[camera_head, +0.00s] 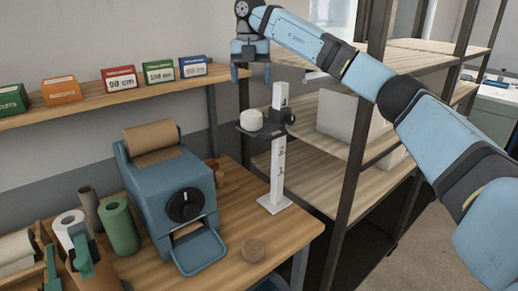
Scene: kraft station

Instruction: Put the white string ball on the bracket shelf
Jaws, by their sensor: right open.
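The white string ball (251,119), a short rounded white roll, sits on a small dark plate (243,131) clamped to an upright white post (278,165) with number marks. This plate looks like the bracket shelf. My right gripper (250,77) points down above the ball, with a clear gap between them. Its two fingers are apart, one on each side, and nothing is between them. My left gripper is not in view.
A wooden wall shelf (150,97) with several small labelled boxes is behind and left. A dark-framed rack (346,200) is at right, close to my right arm.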

